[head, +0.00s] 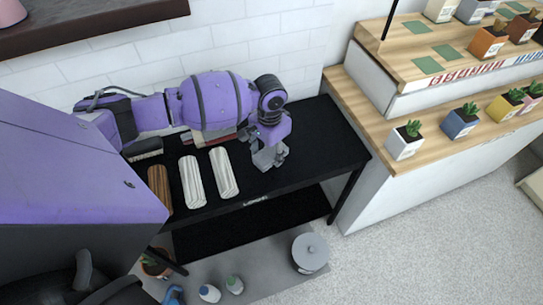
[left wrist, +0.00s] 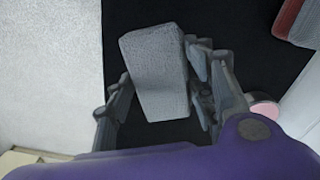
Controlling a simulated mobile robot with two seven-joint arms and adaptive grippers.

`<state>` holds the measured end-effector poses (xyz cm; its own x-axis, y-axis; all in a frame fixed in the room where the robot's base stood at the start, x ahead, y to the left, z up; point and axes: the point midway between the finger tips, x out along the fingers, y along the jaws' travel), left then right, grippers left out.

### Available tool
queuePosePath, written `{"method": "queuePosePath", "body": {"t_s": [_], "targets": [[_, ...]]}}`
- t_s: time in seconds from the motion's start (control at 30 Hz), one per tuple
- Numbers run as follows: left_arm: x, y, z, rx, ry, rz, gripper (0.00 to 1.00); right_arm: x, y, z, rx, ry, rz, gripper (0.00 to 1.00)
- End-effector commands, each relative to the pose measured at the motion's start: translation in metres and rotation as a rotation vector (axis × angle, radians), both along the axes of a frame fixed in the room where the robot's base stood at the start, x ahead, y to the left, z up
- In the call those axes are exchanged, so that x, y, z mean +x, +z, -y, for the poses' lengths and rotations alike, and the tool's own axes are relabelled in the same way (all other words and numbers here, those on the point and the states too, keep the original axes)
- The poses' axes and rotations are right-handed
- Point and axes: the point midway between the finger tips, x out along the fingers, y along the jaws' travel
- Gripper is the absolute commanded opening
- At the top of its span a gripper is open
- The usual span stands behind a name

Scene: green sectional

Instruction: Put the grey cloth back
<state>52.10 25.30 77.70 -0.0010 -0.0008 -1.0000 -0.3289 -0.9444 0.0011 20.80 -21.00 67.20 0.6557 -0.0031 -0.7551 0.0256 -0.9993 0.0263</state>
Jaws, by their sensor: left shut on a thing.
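The grey cloth (left wrist: 155,65) shows in the left wrist view as a folded, block-like bundle between the fingers of my left gripper (left wrist: 158,98). The fingers are shut on it from both sides, and its lower end lies between them. In the head view my left gripper (head: 269,157) points down over the right part of the black table (head: 325,140). The cloth is hard to tell from the grey fingers there. I cannot tell whether it touches the tabletop. My right gripper is not in view.
Rolled cloths, one brown (head: 160,187) and two pale striped (head: 192,182), lie on the table left of the gripper. A brush (head: 145,147) and a book stack (head: 212,137) lie behind. A wooden-topped counter (head: 370,125) with potted plants stands right. The table's right end is clear.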

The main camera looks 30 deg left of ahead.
Motion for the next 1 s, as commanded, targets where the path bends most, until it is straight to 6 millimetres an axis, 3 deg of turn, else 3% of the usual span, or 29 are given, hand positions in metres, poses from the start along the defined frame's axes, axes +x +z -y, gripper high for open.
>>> {"method": "queuePosePath", "body": {"t_s": [0.17,0.4,0.8,0.83,0.93,1.0], "targets": [[0.007,-0.009,-0.003,0.0,0.0,0.0,0.26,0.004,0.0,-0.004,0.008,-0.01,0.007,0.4],[0.009,-0.04,-0.004,-0.001,0.0,-0.001,0.26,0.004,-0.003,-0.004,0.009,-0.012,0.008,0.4],[0.01,-0.045,-0.005,0.0,0.0,0.002,0.26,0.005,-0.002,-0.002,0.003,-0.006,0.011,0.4],[0.01,-0.045,-0.005,0.0,0.0,0.002,0.53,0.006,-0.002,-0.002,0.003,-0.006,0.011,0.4],[0.01,-0.044,-0.005,0.0,0.0,0.002,0.66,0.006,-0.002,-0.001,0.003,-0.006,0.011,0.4],[0.01,-0.044,-0.005,0.0,0.0,0.002,0.69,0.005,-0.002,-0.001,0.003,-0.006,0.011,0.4]]}}
